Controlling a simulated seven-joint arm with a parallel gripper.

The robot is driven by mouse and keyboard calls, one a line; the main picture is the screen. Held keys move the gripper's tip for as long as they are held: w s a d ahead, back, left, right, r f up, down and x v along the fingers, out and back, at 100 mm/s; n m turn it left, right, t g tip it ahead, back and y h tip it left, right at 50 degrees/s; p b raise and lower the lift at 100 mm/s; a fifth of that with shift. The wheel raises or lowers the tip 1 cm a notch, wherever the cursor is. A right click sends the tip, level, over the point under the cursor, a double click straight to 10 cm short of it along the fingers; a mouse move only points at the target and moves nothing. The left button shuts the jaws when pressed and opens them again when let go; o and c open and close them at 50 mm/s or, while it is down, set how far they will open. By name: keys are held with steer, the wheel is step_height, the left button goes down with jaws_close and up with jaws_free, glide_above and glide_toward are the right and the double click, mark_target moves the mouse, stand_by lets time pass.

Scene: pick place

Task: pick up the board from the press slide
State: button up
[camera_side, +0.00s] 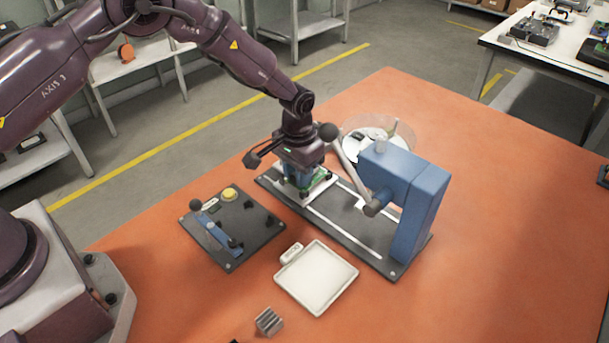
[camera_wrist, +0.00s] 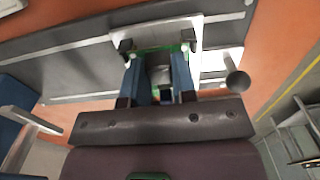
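The green board (camera_side: 318,179) lies on the white plate of the press slide (camera_side: 323,187), mostly hidden under my gripper (camera_side: 303,192). In the wrist view, the board (camera_wrist: 160,50) shows between and around the blue fingers of my gripper (camera_wrist: 158,52), over the white slide plate (camera_wrist: 205,30). The fingers stand apart, one near each side of the board. Their tips are down at the board's level. I cannot tell whether they press on its edges or are just clear of them.
The blue press (camera_side: 410,200) with its lever stands right of my gripper on a dark base with rails. A dark fixture (camera_side: 235,225) with a blue bar and yellow button lies left. A white tray (camera_side: 316,277) and small grey block (camera_side: 269,321) lie in front. A clear round dish (camera_side: 378,135) sits behind.

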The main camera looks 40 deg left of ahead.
steer(key=shift+r, duration=3)
